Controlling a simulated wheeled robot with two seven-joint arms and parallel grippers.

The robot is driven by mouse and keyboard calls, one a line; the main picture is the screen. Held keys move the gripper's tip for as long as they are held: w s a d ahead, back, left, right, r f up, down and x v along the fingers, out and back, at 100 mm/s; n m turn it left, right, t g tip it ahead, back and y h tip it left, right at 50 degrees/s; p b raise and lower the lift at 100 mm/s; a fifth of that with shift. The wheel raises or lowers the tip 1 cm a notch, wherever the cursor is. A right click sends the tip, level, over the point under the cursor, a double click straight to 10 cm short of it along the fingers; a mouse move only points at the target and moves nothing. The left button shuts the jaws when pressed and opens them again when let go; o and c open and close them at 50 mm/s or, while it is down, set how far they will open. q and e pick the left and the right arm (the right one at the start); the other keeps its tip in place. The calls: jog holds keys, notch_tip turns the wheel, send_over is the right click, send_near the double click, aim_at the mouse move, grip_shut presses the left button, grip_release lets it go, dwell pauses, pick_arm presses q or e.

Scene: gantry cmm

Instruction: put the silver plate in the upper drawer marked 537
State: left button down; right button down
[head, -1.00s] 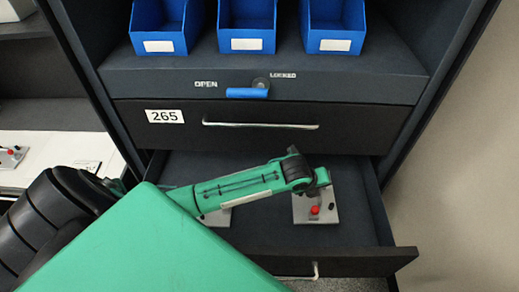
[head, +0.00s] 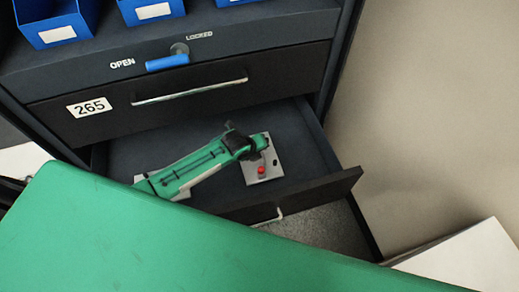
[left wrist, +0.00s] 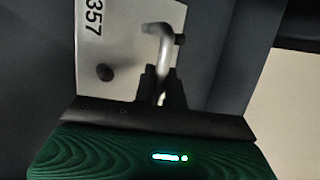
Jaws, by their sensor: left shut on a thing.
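A silver-grey plate (head: 262,172) with a red knob and a dark knob lies in the pulled-out lower drawer (head: 130,150). My left gripper (head: 243,145) reaches into this drawer over the plate's left part. In the left wrist view the gripper (left wrist: 160,88) is shut on a bent metal handle (left wrist: 163,45) in front of a pale plate (left wrist: 120,50) labelled 357, with a dark knob. I cannot tell whether the plate is lifted. The upper drawer (head: 210,108) is shut and marked 265; no 537 shows. My right gripper is not in view.
A blue lever (head: 167,62) above the upper drawer sits between OPEN and LOCKED, nearer OPEN. Blue bins (head: 55,25) stand on the shelf above. A pale wall (head: 430,110) is on the right, with a white surface (head: 465,260) below.

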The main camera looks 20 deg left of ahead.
pick_arm(q)
jog(key=shift+w+f, duration=0.1)
jog(key=shift+f, duration=0.7)
jog(key=c, duration=1.9)
grip_release()
jog(key=shift+f, duration=0.2)
jog(key=o, duration=0.4)
jog(key=shift+o, duration=0.2)
jog(key=shift+r, duration=0.15)
jog(key=shift+s+r, duration=0.1)
jog(key=shift+s, duration=0.1)
jog(key=b+v, duration=0.2)
jog(key=v, duration=0.9)
jog(key=shift+s+r, duration=0.2)
jog(key=shift+r, duration=0.1)
jog(key=shift+a, duration=0.1)
